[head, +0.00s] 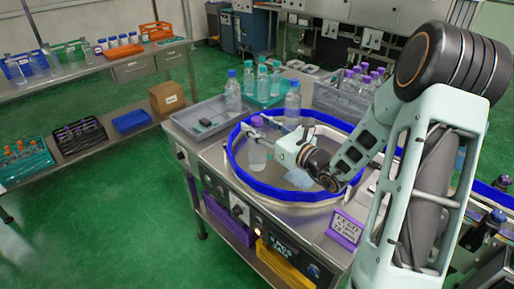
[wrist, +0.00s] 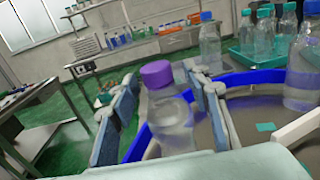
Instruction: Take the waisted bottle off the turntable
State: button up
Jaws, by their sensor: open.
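A clear bottle with a purple cap (head: 257,157) stands upright on the round turntable (head: 237,176), near the left side of its blue rim. In the wrist view this purple-capped bottle (wrist: 172,124) is between the two blue-padded fingers of my gripper (wrist: 158,98). The fingers are apart, with a visible gap to the bottle at least on the left. In the head view my gripper (head: 268,141) reaches in from the right at the bottle's upper part. Any waist in the bottle is hard to make out.
A clear blue-capped bottle (head: 292,106) stands at the turntable's back edge. A grey tray (head: 185,122) lies to the left, and a teal tray (head: 262,101) with bottles behind. A crate of purple-capped bottles (head: 335,103) is at the back right. A small sign (head: 345,228) stands in front.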

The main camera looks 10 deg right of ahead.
jog(key=shift+w+a, duration=0.15)
jog(key=shift+w, duration=0.05)
grip_shut()
dwell(0.4)
